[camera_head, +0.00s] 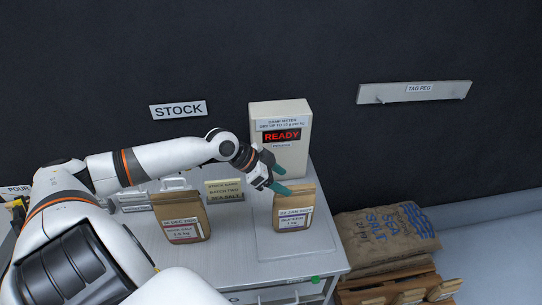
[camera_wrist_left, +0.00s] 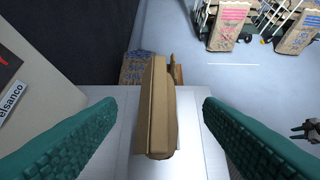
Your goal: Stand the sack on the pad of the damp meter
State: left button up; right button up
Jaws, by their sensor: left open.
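A brown paper sack (camera_head: 298,207) with a white, blue-marked label stands upright on the pale pad (camera_head: 265,246) in front of the damp meter (camera_head: 292,108). The meter's red display (camera_head: 282,135) reads READY. My left gripper (camera_head: 282,179) is at the sack's top, its teal fingers open. In the left wrist view the sack (camera_wrist_left: 157,105) lies between the two spread fingers, with a clear gap on each side. A second brown sack (camera_head: 183,217) with a red-marked label stands on the table to the left.
A stock card (camera_head: 225,191) stands between the sacks at the back of the table (camera_head: 215,258). A sea salt burlap sack (camera_head: 385,236) lies right of the table, above smaller bags. A peg rail (camera_head: 415,92) is on the dark wall.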

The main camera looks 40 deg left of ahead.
pick_arm(q)
jog(key=shift+v, duration=2)
jog(key=shift+d+r, duration=0.1)
